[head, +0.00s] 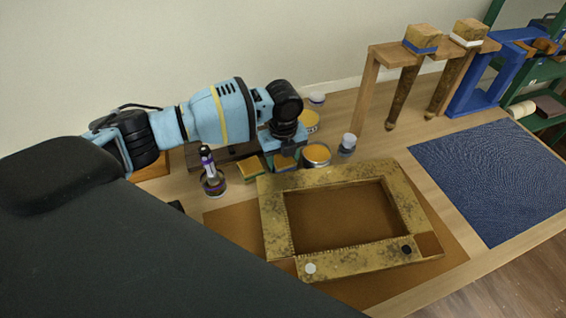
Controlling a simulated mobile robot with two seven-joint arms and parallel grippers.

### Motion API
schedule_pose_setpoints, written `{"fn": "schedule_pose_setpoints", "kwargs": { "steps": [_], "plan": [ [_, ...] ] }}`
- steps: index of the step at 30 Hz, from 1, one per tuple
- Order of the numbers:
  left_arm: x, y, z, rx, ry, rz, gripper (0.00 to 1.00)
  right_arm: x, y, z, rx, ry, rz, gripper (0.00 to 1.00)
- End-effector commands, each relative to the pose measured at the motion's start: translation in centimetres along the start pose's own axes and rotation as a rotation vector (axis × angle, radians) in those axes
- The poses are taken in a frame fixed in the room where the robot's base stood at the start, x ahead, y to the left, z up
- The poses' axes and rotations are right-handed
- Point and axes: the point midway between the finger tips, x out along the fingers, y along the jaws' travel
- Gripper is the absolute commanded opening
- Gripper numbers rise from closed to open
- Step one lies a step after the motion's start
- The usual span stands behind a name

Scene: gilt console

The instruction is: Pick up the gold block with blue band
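The gold block with the blue band (422,36) tops a dark, tapering gilt leg (402,95) that hangs through a wooden rack (384,55) at the upper right of the head view. The blue band runs round the block's lower edge, just above the rack's top. My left gripper (285,152) points down over small pots and blocks near the table's back, well left of the rack and apart from the block. Its fingertips are hard to make out, so its opening is unclear. My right gripper is not in view.
A similar block with a white band (468,32) stands right beside it on the rack. A gilt frame (340,265) lies on a brown mat (445,250). Ochre pots (316,154) and a white-capped jar (347,143) stand between gripper and rack. A blue mat (495,175) lies at right.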

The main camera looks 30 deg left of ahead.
Motion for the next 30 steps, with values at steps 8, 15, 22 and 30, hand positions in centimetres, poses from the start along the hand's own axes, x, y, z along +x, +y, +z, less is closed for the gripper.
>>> {"fn": "schedule_pose_setpoints", "kwargs": {
  "steps": [8,15,22,30],
  "plan": [
    [-0.1,0.0,0.0,0.000,0.000,0.000,0.28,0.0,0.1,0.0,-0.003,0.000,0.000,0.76],
    [-0.9,0.0,0.0,0.000,-0.001,-0.001,0.28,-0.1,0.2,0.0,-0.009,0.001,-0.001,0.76],
    [-3.9,0.0,0.1,0.001,-0.001,-0.003,0.28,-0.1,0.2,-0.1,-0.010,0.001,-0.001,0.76],
    [-4.2,1.8,-4.7,0.004,0.000,-0.002,0.28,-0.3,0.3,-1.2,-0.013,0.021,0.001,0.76]
  ]
}}
